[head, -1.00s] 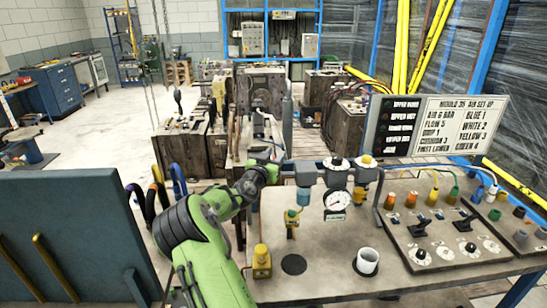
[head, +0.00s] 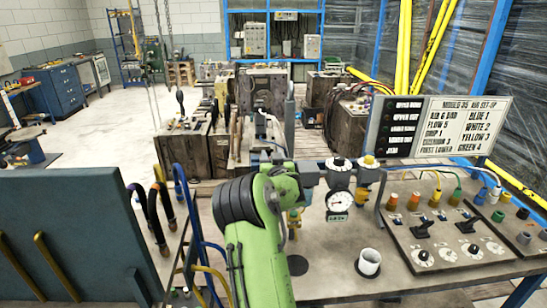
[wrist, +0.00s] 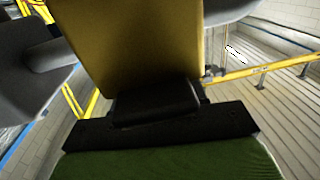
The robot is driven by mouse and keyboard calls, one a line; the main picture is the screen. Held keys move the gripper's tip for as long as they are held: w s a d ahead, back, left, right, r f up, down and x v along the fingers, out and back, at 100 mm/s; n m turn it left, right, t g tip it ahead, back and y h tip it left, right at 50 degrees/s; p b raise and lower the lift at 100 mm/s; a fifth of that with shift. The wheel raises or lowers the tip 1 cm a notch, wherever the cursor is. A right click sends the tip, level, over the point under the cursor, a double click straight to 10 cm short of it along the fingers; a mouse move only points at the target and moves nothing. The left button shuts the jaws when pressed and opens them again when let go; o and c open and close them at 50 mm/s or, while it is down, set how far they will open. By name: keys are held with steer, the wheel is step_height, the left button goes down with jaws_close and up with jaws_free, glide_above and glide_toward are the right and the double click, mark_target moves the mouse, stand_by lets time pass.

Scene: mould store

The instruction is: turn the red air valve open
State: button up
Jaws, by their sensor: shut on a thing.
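No red valve part shows in either view. In the wrist view a large brass-yellow block (wrist: 130,45) fills the upper middle, with a grey fitting (wrist: 50,55) against its left side. My gripper (wrist: 155,98) shows as black parts right against the lower edge of this block. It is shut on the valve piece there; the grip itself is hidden. In the head view my green arm bends towards the left end of the air unit (head: 339,178) above the bench, and its end is mostly hidden by my own arm. A round gauge (head: 338,200) sits just right of it.
A lettered board (head: 460,127) stands behind. A dark blue panel (head: 70,230) stands close on the left.

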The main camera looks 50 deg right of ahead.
steer(key=n+t+y+b, duration=0.2)
steer(key=y+b, duration=0.1)
steer(key=shift+f+n, duration=0.2)
steer(key=shift+n, duration=0.2)
steer(key=n+t+y+b, duration=0.1)
steer(key=y, duration=0.1)
steer(key=shift+a+n+t+y, duration=0.15)
steer(key=shift+n+t+y, duration=0.15)
steer(key=shift+n+y, duration=0.1)
steer(key=n+y, duration=0.1)
steer(key=n+t+y+p, duration=0.1)
steer(key=y, duration=0.1)
steer(key=shift+w+a+r, duration=0.15)
steer(key=shift+a+r, duration=0.05)
steer(key=shift+r, duration=0.1)
steer(key=y+p, duration=0.1)
steer(key=n+y+p, duration=0.1)
steer(key=shift+a+n+y+p, duration=0.2)
steer(key=shift+n+y+p, duration=0.1)
steer(key=shift+y+p, duration=0.1)
steer(key=shift+w+a+f+y, duration=0.1)
steer(key=shift+f+y, duration=0.1)
steer(key=shift+y, duration=0.1)
steer(key=o, duration=1)
steer(key=shift+p, duration=0.3)
steer(key=shift+c, duration=0.2)
steer(key=s+b, duration=0.3)
steer(key=s, duration=1.2)
steer(key=shift+s, duration=0.35)
